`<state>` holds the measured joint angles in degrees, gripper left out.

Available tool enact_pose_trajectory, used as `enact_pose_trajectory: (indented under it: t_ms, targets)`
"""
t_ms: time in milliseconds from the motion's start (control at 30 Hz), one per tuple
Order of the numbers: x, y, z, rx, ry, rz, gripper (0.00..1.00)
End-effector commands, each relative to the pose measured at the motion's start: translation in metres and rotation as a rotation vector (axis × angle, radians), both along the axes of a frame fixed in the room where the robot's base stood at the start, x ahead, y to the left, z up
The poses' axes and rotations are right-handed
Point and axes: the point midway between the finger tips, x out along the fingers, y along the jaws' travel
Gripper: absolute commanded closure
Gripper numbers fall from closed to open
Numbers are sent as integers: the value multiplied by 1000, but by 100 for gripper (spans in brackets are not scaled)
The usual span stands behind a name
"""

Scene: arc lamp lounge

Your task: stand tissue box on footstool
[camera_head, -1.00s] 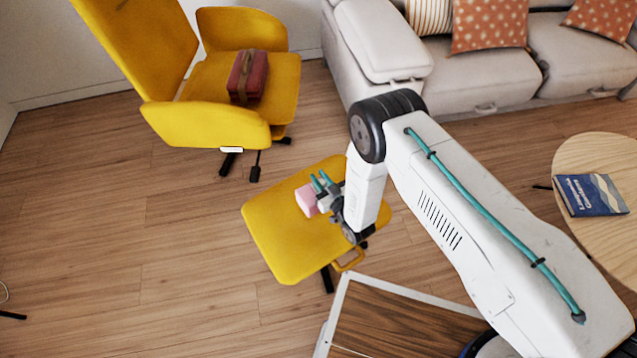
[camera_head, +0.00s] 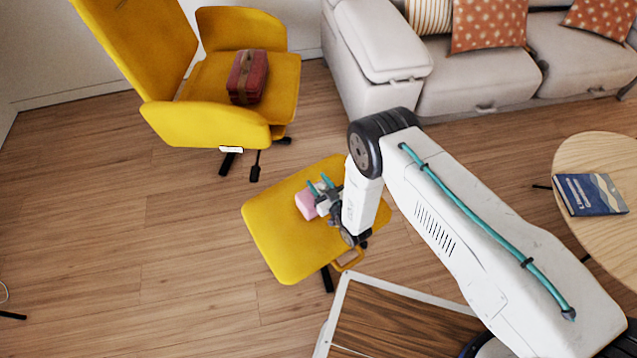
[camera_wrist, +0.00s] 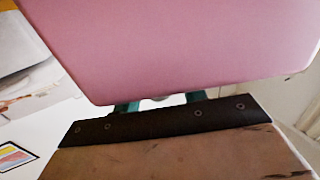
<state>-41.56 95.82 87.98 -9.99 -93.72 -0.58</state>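The tissue box is a small pink block (camera_head: 305,206) over the yellow footstool (camera_head: 272,230) in the head view. It appears upright on the seat, but I cannot see its contact with the seat clearly. My gripper (camera_head: 319,184) is right at the box, with its teal fingers beside the box's upper right. In the wrist view the pink box (camera_wrist: 180,45) fills the top and covers much of my teal fingers (camera_wrist: 160,103). The fingers stand apart, with a pale gap between them. Whether they press on the box is hidden.
A yellow chair (camera_head: 205,125) holding a red case (camera_head: 247,77) stands behind the footstool. A grey sofa (camera_head: 480,85) is at the back right. A round wooden table (camera_head: 610,240) with a blue book (camera_head: 590,195) is at the right.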

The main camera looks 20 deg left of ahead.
Motion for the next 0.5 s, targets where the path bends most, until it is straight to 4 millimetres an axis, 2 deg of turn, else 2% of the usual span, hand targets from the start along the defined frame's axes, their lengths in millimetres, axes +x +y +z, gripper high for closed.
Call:
enact_pose_trajectory:
  t_ms: [167, 500]
  targets:
    - [-4, -6, 2, -2, 1, 0, 58]
    - [-47, -59, 2, -2, 3, -1, 58]
